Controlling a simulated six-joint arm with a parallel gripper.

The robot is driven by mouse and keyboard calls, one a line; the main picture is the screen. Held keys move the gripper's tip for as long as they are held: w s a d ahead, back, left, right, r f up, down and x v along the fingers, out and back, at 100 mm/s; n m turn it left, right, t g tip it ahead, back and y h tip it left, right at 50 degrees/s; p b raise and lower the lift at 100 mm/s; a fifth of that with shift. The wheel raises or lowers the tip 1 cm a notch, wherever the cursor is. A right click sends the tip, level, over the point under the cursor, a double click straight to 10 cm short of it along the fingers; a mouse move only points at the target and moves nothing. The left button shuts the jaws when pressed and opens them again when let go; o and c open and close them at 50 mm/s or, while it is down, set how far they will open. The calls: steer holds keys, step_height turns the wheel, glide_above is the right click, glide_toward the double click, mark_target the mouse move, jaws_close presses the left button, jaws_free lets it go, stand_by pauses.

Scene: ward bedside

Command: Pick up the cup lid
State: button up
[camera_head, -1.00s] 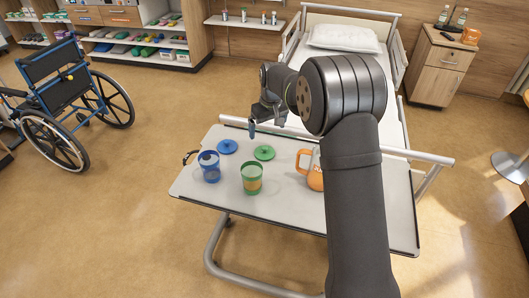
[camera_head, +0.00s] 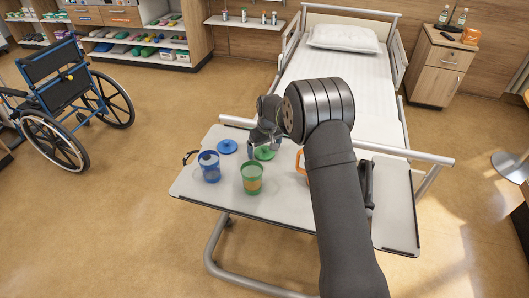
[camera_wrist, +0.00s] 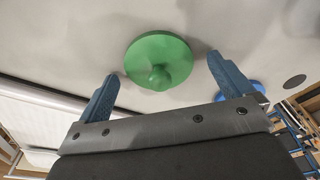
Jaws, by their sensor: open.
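A green lid (camera_head: 264,154) with a round knob lies on the overbed table (camera_head: 290,212). In the wrist view the green lid (camera_wrist: 158,60) is between and ahead of my blue-tipped fingers. My gripper (camera_wrist: 163,68) is open and empty above it; I cannot tell the exact gap. In the camera_head view my gripper (camera_head: 264,143) partly covers the lid. A blue lid (camera_head: 227,146) lies to its left, and its edge shows behind the right finger in the wrist view (camera_wrist: 236,90). A green cup (camera_head: 252,180) and a blue cup (camera_head: 209,167) stand in front of the lids.
An orange jug (camera_head: 301,162) stands right of the green lid, mostly hidden by my arm. The bed (camera_head: 335,78) is behind the table, with a rail (camera_head: 405,152) along the table's far edge. A wheelchair (camera_head: 65,100) stands on the floor at left.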

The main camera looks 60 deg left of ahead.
mark_target(264, 146)
steer(key=c, duration=1)
steer(key=shift+r, duration=0.1)
steer(key=shift+r, duration=0.65)
step_height(264, 146, up, 3)
steer(key=shift+f, duration=0.1)
steer(key=w+d+r, duration=0.6)
steer(key=w+d, duration=0.1)
steer(key=d, duration=0.1)
steer(key=s+d+r, duration=0.2)
steer(key=s+r, duration=0.1)
steer(key=s, duration=0.6)
steer(key=s+d+r, duration=0.2)
steer(key=s+r, duration=0.2)
steer(key=s, duration=0.4)
steer(key=shift+s+d+f, duration=0.1)
steer(key=shift+s+f, duration=0.1)
steer(key=shift+f, duration=0.9)
steer(key=shift+s+d+f, duration=0.1)
steer(key=shift+s+f, duration=0.1)
steer(key=shift+f, duration=0.95)
steer(key=shift+s+d+f, duration=0.1)
steer(key=shift+s+f, duration=0.1)
steer(key=shift+f, duration=0.9)
